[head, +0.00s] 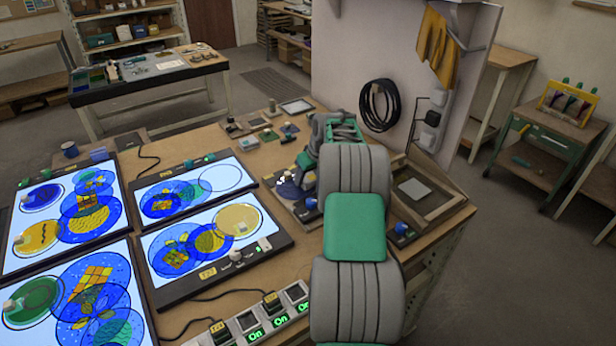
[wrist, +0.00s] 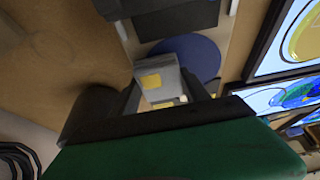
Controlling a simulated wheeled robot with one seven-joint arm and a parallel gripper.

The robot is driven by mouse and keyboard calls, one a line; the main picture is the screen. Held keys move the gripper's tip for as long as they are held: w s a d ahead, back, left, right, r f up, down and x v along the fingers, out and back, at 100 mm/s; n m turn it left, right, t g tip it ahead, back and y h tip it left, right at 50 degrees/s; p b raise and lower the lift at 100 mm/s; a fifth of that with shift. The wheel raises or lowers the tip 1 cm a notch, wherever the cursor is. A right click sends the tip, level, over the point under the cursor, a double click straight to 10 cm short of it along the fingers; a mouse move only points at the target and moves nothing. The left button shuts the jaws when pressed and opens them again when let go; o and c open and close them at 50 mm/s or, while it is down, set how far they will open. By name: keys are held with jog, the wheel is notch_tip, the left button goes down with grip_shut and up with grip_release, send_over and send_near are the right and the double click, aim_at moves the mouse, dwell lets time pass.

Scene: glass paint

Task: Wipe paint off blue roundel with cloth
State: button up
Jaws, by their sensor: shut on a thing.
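My gripper (wrist: 163,92) is shut on a pale grey block (wrist: 158,72) with a yellow patch. A dark blue roundel (wrist: 195,52) shows just beyond the block in the wrist view. I cannot tell whether the block is a knob fixed to the roundel or a separate thing pressed on it. In the head view my gripper (head: 306,180) is low over the bench's right half, and the blue roundel (head: 289,189) shows in part at its left. I cannot make out paint on the roundel, and no cloth can be told for sure.
Lit panels (head: 205,187) with coloured glass roundels cover the bench's left side. A wooden tray (head: 424,196) stands right of my arm. Small colour tiles (head: 268,135) lie behind. A switch strip (head: 250,321) runs along the front.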

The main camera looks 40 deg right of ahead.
jog(key=shift+f, duration=0.2)
dwell(0.5)
jog(key=shift+a, duration=0.1)
